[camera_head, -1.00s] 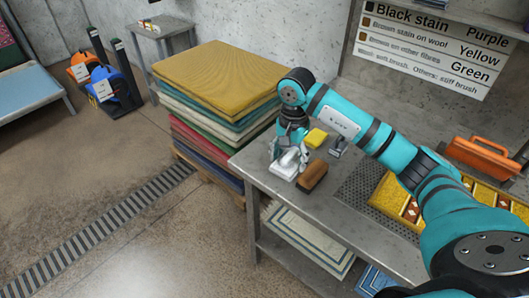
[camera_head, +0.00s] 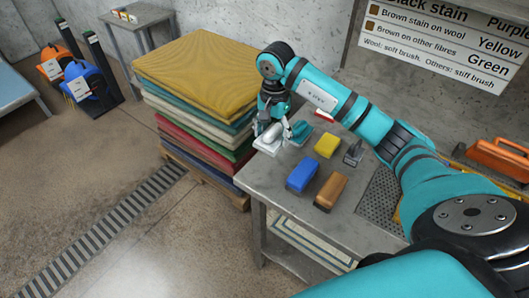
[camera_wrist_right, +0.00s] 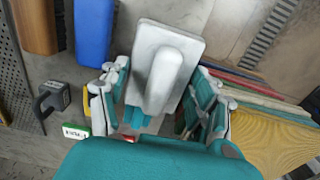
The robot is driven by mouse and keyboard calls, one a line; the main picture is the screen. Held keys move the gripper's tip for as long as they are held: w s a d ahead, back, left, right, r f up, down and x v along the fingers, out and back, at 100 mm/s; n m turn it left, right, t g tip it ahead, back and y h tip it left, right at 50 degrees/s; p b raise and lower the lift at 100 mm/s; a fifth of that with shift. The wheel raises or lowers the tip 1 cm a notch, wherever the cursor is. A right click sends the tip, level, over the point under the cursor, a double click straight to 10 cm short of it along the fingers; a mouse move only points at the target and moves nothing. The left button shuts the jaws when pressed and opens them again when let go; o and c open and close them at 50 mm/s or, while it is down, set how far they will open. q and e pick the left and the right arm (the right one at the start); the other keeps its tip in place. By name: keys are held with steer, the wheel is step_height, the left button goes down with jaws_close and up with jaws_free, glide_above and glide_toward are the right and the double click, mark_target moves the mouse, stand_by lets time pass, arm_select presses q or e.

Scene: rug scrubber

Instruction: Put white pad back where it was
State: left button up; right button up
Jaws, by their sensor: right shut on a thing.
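The white pad (camera_head: 267,147) is a flat white block with a raised rounded handle. My right gripper (camera_head: 271,130) is shut on it, near the left edge of the metal table (camera_head: 262,181). In the right wrist view the pad (camera_wrist_right: 165,65) lies between the fingers of the right gripper (camera_wrist_right: 160,105), its handle facing the camera. I cannot tell whether the pad touches the table. My left gripper is not in view.
On the table are a blue brush (camera_head: 302,175), a brown brush (camera_head: 331,190), a yellow block (camera_head: 327,145) and a dark grey tool (camera_head: 354,152). A stack of folded rugs (camera_head: 205,75) stands just left of the table. A sign (camera_head: 440,40) hangs behind.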

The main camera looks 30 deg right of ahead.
mark_target(273, 141)
steer(key=f+p, duration=0.1)
steer(key=f, duration=0.2)
steer(key=shift+s, duration=0.2)
steer(key=shift+s+f, duration=0.2)
steer(key=shift+f, duration=0.25)
steer(key=shift+s+f, duration=0.2)
steer(key=shift+f, duration=0.55)
steer(key=f, duration=0.1)
steer(key=f+p, duration=0.1)
steer(key=f, duration=0.1)
steer(key=shift+w+f, duration=0.25)
steer(key=shift+f, duration=0.25)
steer(key=o, duration=0.7)
steer(key=shift+c, duration=0.2)
steer(key=o, duration=0.4)
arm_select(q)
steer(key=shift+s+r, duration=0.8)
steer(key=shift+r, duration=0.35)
